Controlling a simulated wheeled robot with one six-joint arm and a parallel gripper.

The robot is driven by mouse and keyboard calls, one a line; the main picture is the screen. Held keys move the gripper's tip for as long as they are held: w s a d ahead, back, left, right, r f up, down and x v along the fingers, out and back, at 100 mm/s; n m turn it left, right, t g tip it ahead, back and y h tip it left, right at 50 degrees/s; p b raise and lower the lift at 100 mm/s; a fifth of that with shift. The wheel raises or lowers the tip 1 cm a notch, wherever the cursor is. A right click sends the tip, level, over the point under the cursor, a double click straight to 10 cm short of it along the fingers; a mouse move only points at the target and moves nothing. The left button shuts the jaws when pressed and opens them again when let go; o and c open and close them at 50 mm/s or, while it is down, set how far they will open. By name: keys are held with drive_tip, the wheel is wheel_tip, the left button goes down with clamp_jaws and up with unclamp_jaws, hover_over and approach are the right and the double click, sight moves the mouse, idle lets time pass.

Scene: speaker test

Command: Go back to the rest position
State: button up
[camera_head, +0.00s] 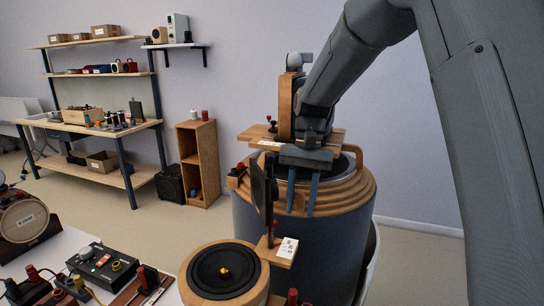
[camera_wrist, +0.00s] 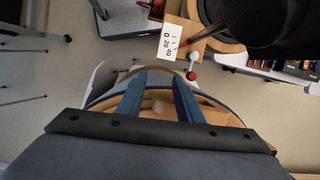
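My gripper (camera_head: 302,203) points down in front of the big grey drum-like stand (camera_head: 290,262) with stepped wooden rings at its top. Its two blue fingers are apart, with nothing seen between them. In the wrist view, my gripper (camera_wrist: 160,80) also shows spread fingers, with a curved wooden rim behind them. My arm reaches in from the upper right of the head view.
A wood-rimmed round speaker (camera_head: 225,270) and a small card with numbers (camera_head: 288,249) stand close below my gripper. A control box (camera_head: 102,265) is on the white table at lower left.

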drive_tip(key=s+d+f+n+t, duration=0.1)
drive_tip(key=s+d+f, duration=0.2)
drive_tip(key=s, duration=0.3)
drive_tip(key=s+d+f+n+t, duration=0.1)
drive_tip(key=s+d+f, duration=0.1)
drive_tip(key=s+d, duration=0.2)
drive_tip(key=s+d+f+n+t+h, duration=0.1)
drive_tip(key=s+d+f+t, duration=0.1)
drive_tip(key=s, duration=0.7)
drive_tip(key=d+f, duration=0.1)
drive_tip(key=d, duration=0.1)
drive_tip(key=shift+d+f, duration=0.3)
